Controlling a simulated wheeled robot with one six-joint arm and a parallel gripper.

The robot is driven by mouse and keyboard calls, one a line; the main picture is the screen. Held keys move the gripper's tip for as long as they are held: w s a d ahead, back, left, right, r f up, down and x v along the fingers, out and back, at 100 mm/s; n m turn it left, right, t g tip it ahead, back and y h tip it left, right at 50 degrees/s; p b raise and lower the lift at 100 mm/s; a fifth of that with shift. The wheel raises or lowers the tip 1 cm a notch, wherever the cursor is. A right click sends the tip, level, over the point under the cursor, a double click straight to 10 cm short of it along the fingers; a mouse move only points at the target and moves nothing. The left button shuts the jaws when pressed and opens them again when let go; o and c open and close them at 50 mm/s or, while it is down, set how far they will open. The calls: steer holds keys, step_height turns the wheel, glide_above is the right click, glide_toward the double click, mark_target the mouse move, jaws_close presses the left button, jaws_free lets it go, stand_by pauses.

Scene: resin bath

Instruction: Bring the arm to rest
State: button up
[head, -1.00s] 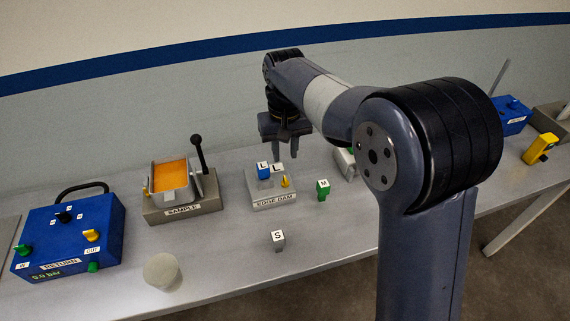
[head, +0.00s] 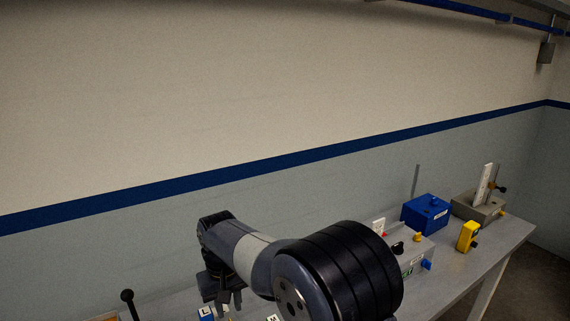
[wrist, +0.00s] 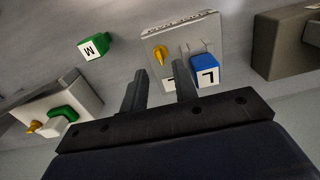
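My gripper (wrist: 158,90) shows in the wrist view with its two fingers apart and nothing visible between them. It also shows in the head view (head: 229,300), low near the bottom edge, pointing down over the bench. Beyond the fingertips in the wrist view are the edge dam plate (wrist: 165,33), a yellow knob (wrist: 160,54) and a blue block marked L (wrist: 205,70). The right finger appears close to the blue block; whether they touch I cannot tell. A green block marked M (wrist: 95,46) lies to the left.
On the bench at right in the head view stand a blue box (head: 425,215), a yellow device (head: 467,236), a grey unit with an upright white panel (head: 480,207) and a pale box with knobs (head: 411,256). A black-knobbed lever (head: 128,296) rises at lower left. The wall is behind.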

mark_target(231, 320)
step_height(231, 320, down, 5)
steer(key=shift+f, duration=0.1)
steer(key=shift+r+n, duration=0.2)
steer(key=shift+n, duration=0.9)
